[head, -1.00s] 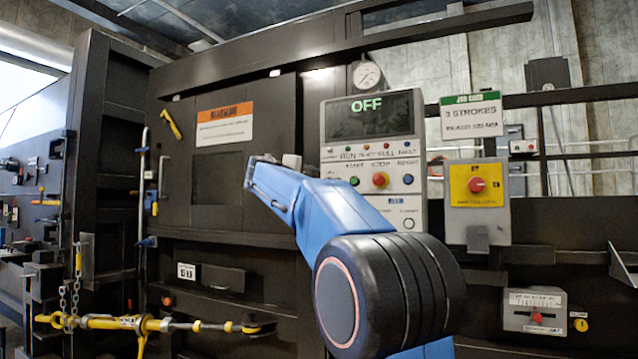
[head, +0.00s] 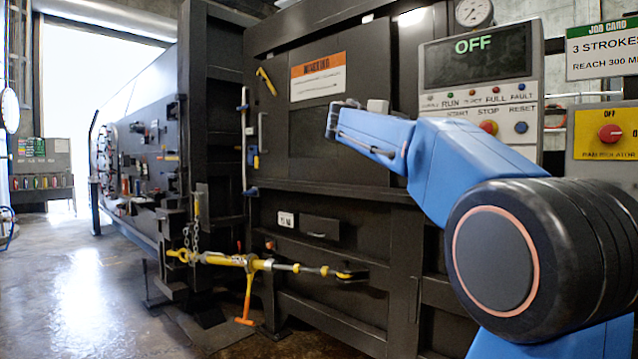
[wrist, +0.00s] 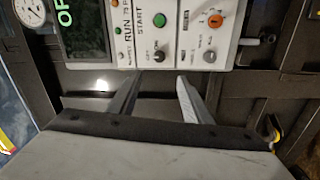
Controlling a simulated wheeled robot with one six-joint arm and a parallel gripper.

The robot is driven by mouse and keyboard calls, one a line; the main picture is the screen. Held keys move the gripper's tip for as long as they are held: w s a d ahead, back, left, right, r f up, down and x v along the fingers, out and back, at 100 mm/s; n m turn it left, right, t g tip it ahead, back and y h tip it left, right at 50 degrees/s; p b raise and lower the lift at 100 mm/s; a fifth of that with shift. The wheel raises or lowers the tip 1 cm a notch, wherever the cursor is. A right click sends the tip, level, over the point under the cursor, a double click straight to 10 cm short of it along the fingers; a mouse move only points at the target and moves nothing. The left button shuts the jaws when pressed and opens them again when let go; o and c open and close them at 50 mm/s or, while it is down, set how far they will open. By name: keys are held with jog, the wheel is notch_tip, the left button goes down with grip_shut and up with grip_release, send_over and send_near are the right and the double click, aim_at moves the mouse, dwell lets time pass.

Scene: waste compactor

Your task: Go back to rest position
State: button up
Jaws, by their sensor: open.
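My gripper (wrist: 165,88) is open and empty in the wrist view, its two grey fingers spread apart in front of the compactor's control panel (wrist: 188,42). Nothing is between the fingers. In the head view my blue arm is bent, its forearm pointing left in front of the dark compactor door; the gripper's fingers cannot be made out there. The control panel also shows in the head view (head: 467,112), with its display (head: 478,57) reading OFF.
A yellow ratchet bar (head: 225,259) with an orange handle (head: 247,300) juts out at the door's lower left. A yellow isolator box (head: 607,135) with a red knob stands at right. The floor (head: 85,285) at left is open towards a bright doorway.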

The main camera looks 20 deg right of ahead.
jog(key=s+a+f+m+y, duration=0.1)
jog(key=s+a+f+y, duration=0.4)
jog(key=s+a+f, duration=0.5)
jog(key=s+a+f+m+g+y, duration=0.1)
jog(key=s+a+f+y, duration=0.5)
jog(key=f, duration=2.2)
jog(key=s+a+f+g+y, duration=0.1)
jog(key=s+a+f+y, duration=0.4)
jog(key=s+a+f, duration=1)
jog(key=s+f, duration=0.3)
jog(key=f, duration=0.1)
jog(key=shift+s+a+m+y, duration=0.2)
jog(key=shift+s+m+y, duration=0.1)
jog(key=shift+m+y, duration=0.1)
jog(key=shift+f, duration=0.1)
